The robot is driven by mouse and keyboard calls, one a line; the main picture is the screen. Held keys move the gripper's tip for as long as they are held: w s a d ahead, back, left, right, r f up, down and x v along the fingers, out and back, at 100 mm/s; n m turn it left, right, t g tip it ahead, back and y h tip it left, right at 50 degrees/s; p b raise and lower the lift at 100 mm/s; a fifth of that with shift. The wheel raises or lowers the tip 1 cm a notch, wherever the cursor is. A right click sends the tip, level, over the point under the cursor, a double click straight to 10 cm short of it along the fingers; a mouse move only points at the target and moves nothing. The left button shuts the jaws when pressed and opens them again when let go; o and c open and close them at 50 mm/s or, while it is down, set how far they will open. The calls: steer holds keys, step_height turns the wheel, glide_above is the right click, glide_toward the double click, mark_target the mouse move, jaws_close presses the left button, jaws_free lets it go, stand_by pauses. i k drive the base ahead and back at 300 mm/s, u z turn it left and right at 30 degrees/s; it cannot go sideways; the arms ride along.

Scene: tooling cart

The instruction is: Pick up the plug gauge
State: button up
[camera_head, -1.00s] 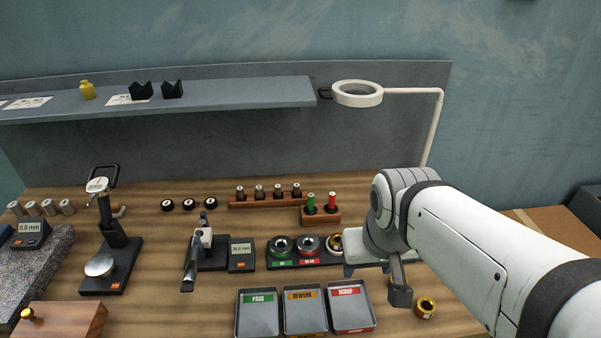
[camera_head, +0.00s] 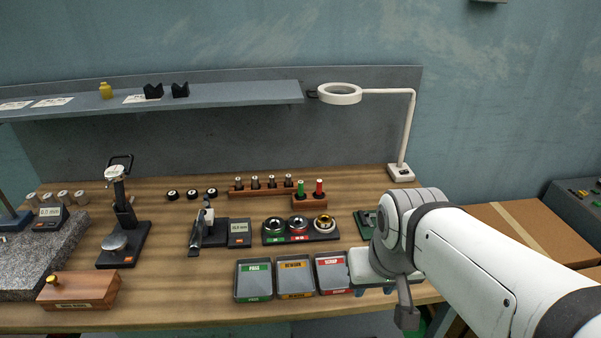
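Two pin-shaped gauges with coloured tops, one green (camera_head: 300,188) and one red (camera_head: 319,188), stand upright in a small wooden block (camera_head: 313,202) at the back of the bench. They look like plug gauges; I cannot tell which one is meant. My gripper (camera_head: 383,297) is at the front right of the bench, well in front and to the right of that block. Its fingers look apart, with the right one clear and the left one small and partly hidden. I see nothing held.
Several dark pins stand in a longer wooden rack (camera_head: 246,194) left of the block. A ring tray (camera_head: 330,236) and the pass (camera_head: 254,284), rework (camera_head: 295,282) and scrap (camera_head: 333,276) trays lie in front. A lamp (camera_head: 403,172) stands at the back right.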

mark_target(299, 197)
steer(key=z, duration=0.85)
steer(key=k, duration=0.5)
steer(key=u, duration=0.85)
steer(key=i, duration=1)
steer(key=u, duration=0.05)
